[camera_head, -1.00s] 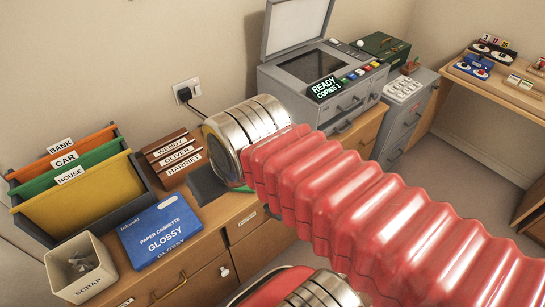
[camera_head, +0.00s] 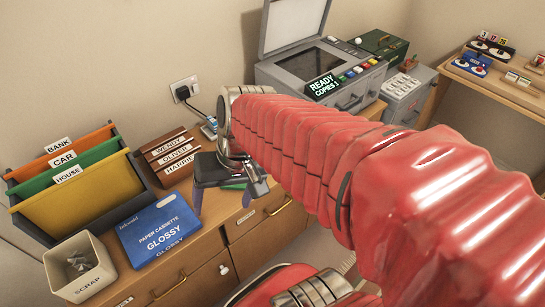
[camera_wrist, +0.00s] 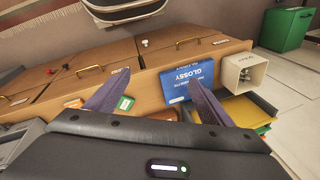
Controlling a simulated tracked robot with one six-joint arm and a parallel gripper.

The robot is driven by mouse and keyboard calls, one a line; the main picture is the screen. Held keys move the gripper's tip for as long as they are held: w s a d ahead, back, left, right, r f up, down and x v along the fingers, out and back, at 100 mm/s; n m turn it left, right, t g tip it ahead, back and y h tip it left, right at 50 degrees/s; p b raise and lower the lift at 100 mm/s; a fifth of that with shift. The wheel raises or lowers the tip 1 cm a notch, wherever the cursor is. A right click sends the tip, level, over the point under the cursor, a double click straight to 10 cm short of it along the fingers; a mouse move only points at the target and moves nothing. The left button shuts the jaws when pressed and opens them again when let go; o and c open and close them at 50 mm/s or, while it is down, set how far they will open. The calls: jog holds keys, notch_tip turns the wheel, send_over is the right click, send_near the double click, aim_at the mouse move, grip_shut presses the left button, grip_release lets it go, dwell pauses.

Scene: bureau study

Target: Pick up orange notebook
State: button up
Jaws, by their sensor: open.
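I cannot make out an orange notebook with certainty in either view. A small orange-red patch (camera_wrist: 74,103) shows beside the left finger in the wrist view, too small to identify. My gripper (camera_head: 226,196) is open and empty above the wooden bureau top, right of the blue paper cassette box (camera_head: 160,229). In the wrist view, the two purple-grey fingers of my gripper (camera_wrist: 160,78) are spread wide. A small green item (camera_wrist: 125,103) lies near the left finger; part of it shows under my gripper in the head view (camera_head: 235,186). My gripper and arm hide part of the bureau top.
A file holder with orange, green and yellow folders (camera_head: 90,195), a wooden name sorter (camera_head: 172,157) and a scrap bin (camera_head: 80,268) stand at the left. A grey copier (camera_head: 310,70) with raised lid stands behind my arm. A desk (camera_head: 500,85) is at right.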

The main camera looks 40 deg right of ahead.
jog(key=w+d+f+m+t+y, duration=0.35)
jog(key=d+f+m+y, duration=0.2)
jog(key=m, duration=0.25)
jog(key=w+d+f+m+t+y, duration=0.3)
jog(key=w+d+f+m+y, duration=0.1)
jog(key=d+f+m, duration=0.4)
jog(key=s+d+f+m+t+h, duration=0.2)
jog(key=d+f+m+t+h, duration=0.2)
jog(key=d+m, duration=0.4)
jog(key=s+d+f+m+t+h, duration=0.3)
jog(key=d+f+m+t+h, duration=0.2)
jog(key=d, duration=0.5)
notch_tip(320, 180, down, 4)
jog(key=m+h, duration=0.2)
jog(key=shift+s+m, duration=0.25)
jog(key=shift+m, duration=0.15)
jog(key=shift+r, duration=0.1)
jog(key=w, duration=0.8)
jog(key=shift+w, duration=0.35)
jog(key=shift+w+a, duration=0.1)
jog(key=shift+w+a, duration=0.15)
jog(key=shift+w, duration=2.35)
